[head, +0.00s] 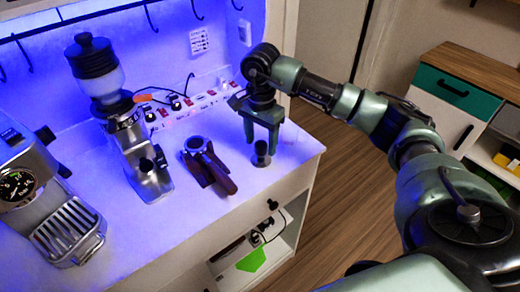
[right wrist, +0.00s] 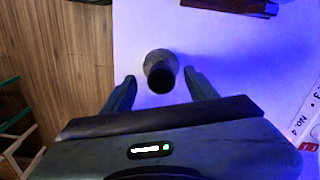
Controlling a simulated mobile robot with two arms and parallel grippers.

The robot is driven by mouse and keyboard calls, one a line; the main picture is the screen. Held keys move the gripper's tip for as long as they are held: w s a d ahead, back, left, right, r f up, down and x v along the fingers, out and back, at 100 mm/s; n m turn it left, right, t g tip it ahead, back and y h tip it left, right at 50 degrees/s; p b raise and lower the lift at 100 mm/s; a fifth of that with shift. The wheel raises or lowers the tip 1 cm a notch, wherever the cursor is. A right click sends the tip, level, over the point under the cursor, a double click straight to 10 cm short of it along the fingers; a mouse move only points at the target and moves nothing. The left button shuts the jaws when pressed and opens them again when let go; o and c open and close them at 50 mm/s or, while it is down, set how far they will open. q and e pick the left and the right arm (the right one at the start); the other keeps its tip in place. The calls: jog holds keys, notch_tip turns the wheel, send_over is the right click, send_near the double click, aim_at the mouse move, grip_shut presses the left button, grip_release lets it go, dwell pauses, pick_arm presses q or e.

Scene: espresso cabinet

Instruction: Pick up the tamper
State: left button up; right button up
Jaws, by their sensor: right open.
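The tamper (head: 261,153) stands upright on the white counter near its right edge, small and dark with a metal body. In the right wrist view the tamper (right wrist: 160,72) shows from above, with a round dark top, just ahead of and between the fingers. My right gripper (head: 262,146) points down at the tamper, its fingers open. In the right wrist view my right gripper (right wrist: 160,82) has its two fingers apart on either side, with a gap to the tamper on both sides. My left gripper is not in view.
A portafilter (head: 207,163) on its stand lies left of the tamper. A grinder (head: 130,130) and an espresso machine (head: 50,200) stand further left. A power strip (head: 195,103) runs along the back wall. The counter's right edge (head: 305,163) is close to the tamper.

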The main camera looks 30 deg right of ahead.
aim_at(261, 151)
notch_tip(261, 151, down, 4)
jog(key=shift+w+d+r+p, duration=0.1)
jog(key=shift+d+p, duration=0.05)
jog(key=shift+p, duration=0.65)
jog(key=shift+f, duration=0.35)
grip_shut()
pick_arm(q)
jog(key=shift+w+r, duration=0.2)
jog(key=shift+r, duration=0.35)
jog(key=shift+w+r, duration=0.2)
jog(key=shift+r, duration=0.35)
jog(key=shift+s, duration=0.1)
pick_arm(e)
jog(key=shift+w+r, duration=0.1)
jog(key=shift+r, duration=0.1)
